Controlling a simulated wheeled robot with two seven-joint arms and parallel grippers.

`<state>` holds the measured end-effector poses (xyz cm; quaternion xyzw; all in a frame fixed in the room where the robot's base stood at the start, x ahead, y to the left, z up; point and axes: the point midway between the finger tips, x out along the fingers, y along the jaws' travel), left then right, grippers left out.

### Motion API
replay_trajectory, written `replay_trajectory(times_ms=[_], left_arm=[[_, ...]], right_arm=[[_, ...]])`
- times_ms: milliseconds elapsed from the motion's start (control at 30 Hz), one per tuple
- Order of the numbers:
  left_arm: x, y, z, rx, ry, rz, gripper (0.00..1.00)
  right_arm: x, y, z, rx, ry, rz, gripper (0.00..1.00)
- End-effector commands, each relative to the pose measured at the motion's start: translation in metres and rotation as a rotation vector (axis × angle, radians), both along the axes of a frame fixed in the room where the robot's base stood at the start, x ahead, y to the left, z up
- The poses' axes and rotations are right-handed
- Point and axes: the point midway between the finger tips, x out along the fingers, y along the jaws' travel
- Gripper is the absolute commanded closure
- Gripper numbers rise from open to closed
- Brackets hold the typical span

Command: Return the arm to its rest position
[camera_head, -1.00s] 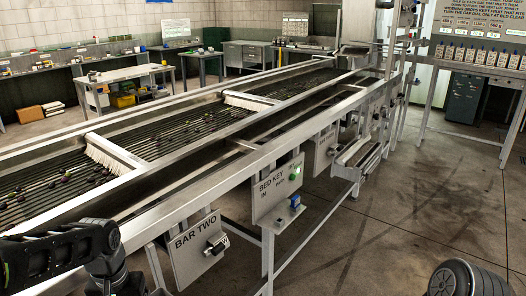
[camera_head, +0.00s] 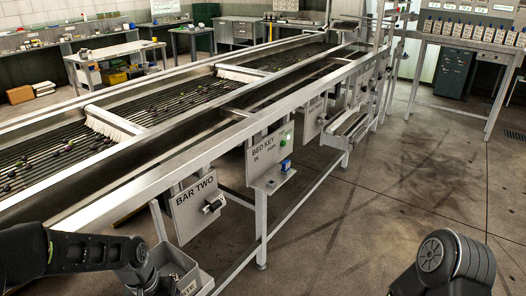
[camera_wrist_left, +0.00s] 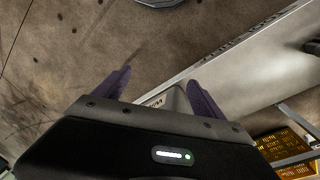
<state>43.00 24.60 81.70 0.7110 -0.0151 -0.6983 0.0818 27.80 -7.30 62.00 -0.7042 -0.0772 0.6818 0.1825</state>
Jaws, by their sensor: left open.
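My left arm (camera_head: 95,252) comes in from the lower left in the head view, in front of the roller sizer. Its gripper is out of the head view or hidden there. In the left wrist view my left gripper (camera_wrist_left: 160,90) is open, with its two purple-grey fingers apart. A small pale grey thing with dark lettering shows between and behind the fingers; I see nothing gripped. My right arm (camera_head: 450,262) shows as a dark rounded link at the lower right of the head view. My right gripper is not in view.
The sizer's long metal frame (camera_head: 222,130) runs beside my left arm. A grey bin (camera_head: 188,272) stands below. Floor (camera_head: 370,220) between the arms is clear.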

Motion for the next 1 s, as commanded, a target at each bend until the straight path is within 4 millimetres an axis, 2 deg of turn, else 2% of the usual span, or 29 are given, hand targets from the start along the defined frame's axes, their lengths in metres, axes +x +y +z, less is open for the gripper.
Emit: replay_trajectory(times_ms=[33, 133, 233, 300, 433, 500, 633, 1000], left_arm=[[-0.005, -0.014, -0.018, -0.023, 0.007, -0.010, 0.19], [-0.014, -0.043, -0.053, -0.073, 0.002, -0.022, 0.19], [-0.037, -0.082, -0.097, -0.137, 0.003, -0.026, 0.19], [-0.062, -0.113, -0.130, -0.181, 0.003, -0.017, 0.19], [-0.113, -0.153, -0.174, -0.228, -0.003, 0.019, 0.19], [-0.134, -0.164, -0.186, -0.234, -0.006, 0.035, 0.19], [-0.152, -0.172, -0.195, -0.233, -0.016, 0.053, 0.19], [-0.152, -0.173, -0.196, -0.232, -0.021, 0.056, 0.19]], right_arm=[[0.000, 0.000, 0.000, 0.000, 0.000, 0.000, 0.64], [0.000, 0.000, 0.000, 0.000, -0.001, 0.000, 0.64], [0.000, 0.000, 0.000, 0.000, -0.001, 0.000, 0.64], [0.000, 0.000, 0.000, 0.000, 0.000, 0.000, 0.64], [0.000, 0.000, 0.000, 0.000, -0.001, 0.000, 0.64], [0.000, 0.000, 0.000, 0.000, -0.001, 0.000, 0.64], [0.000, 0.000, 0.000, 0.000, -0.001, 0.000, 0.64], [0.000, 0.000, 0.000, 0.000, -0.001, 0.000, 0.64]])
